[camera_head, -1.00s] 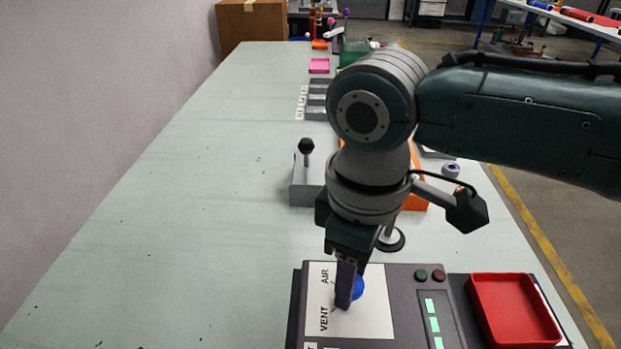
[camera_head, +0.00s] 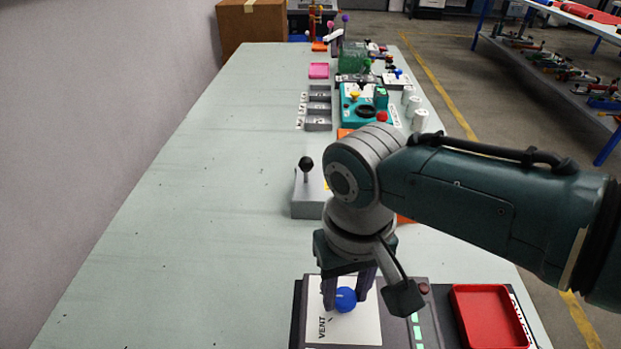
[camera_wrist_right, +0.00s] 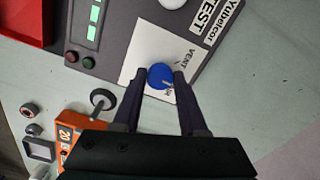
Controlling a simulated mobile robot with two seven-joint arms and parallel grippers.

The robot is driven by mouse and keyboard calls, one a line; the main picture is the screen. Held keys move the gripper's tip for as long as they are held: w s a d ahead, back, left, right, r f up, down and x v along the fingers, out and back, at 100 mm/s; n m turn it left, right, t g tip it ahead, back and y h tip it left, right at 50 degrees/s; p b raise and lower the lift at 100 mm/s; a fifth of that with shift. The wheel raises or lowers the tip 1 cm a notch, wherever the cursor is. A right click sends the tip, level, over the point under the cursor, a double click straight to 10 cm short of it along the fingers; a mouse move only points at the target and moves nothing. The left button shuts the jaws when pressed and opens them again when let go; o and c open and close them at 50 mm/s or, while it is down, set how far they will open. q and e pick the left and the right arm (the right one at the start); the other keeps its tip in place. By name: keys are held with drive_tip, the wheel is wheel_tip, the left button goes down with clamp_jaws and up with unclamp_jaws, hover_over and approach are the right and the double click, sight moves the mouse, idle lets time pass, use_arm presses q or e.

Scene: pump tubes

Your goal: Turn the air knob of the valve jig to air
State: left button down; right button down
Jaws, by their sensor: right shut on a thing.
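The valve jig (camera_head: 440,330) is a dark grey box with a white label plate (camera_head: 372,329) at the bottom of the head view. Its round blue air knob (camera_head: 346,300) stands on the plate and also shows in the right wrist view (camera_wrist_right: 160,76). My right gripper (camera_head: 346,303) points down, its two dark fingers on either side of the knob, shut on it. The word VENT is readable near the knob. The word AIR is hidden by the gripper in the head view and partly covered in the wrist view. I cannot tell the knob's exact setting. My left gripper is not in view.
A red tray (camera_head: 490,290) is at the jig's right side. A grey box with a black ball lever (camera_head: 306,164) stands beyond the jig. An orange part (camera_wrist_right: 75,130) lies close to the gripper. The table's left side is clear.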

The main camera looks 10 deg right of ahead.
sight(345, 296)
drive_tip(key=m+p, duration=0.1)
drive_tip(key=m, duration=0.2)
drive_tip(key=shift+m, duration=0.4)
drive_tip(key=shift+m+p, duration=0.4)
drive_tip(key=shift+m, duration=1.8)
drive_tip(key=shift+c, duration=2.2)
unclamp_jaws()
drive_tip(key=shift+r, duration=0.1)
wheel_tip(345, 296, up, 10)
drive_tip(key=p, duration=0.6)
drive_tip(key=shift+p, duration=0.35)
